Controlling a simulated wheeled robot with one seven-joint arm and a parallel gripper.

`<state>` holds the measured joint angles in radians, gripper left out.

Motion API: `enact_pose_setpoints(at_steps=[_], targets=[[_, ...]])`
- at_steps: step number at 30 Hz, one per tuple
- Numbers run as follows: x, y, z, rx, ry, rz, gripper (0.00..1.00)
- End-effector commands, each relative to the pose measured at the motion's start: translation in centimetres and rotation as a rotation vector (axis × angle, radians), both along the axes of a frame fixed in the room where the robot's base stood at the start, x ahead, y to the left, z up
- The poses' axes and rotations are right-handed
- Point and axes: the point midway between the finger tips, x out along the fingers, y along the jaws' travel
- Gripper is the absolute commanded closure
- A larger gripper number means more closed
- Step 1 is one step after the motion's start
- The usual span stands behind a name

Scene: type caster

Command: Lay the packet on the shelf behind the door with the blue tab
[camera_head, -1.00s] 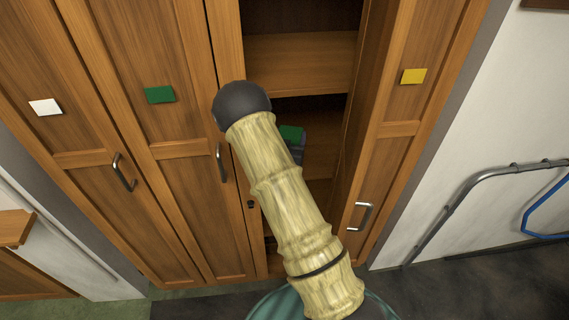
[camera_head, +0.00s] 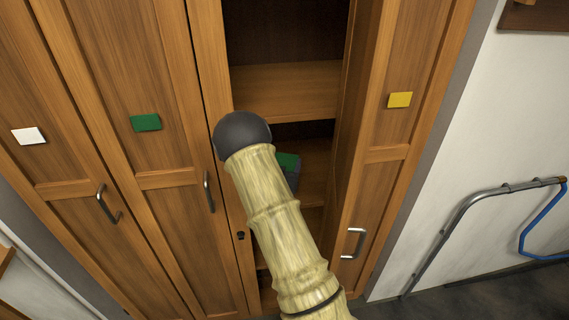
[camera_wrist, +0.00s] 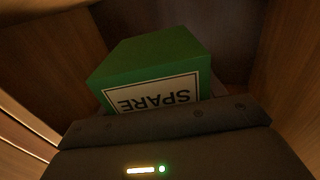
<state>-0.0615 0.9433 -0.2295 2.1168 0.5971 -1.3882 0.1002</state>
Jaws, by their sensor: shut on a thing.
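The packet (camera_wrist: 155,58) is a green box with a white label reading SPARE, upside down in the wrist view. My gripper (camera_wrist: 165,120) is shut on it; the dark gripper body covers its near end. In the head view the packet's green top (camera_head: 288,161) shows just right of my arm, inside the open cupboard bay, near a shelf (camera_head: 316,163). My arm hides most of the gripper there. I cannot tell whether the packet touches the shelf. No blue tab shows in these views.
Left of the open bay are shut doors with a white tab (camera_head: 29,136) and a green tab (camera_head: 146,123). A door with a yellow tab (camera_head: 400,100) stands to its right. An upper shelf (camera_head: 285,90) lies above the packet. A metal rail (camera_head: 440,235) stands at right.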

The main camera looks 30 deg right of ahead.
Motion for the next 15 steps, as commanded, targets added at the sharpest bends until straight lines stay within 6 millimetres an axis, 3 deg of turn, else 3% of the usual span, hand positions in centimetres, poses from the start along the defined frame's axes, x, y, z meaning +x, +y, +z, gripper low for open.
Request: enact_pose_setpoints(at_steps=[6,15], targets=[[0.1,-0.1,-2.3,-0.004,-0.007,-0.001,0.98],[0.1,0.0,-2.7,-0.003,-0.009,0.000,0.98]])
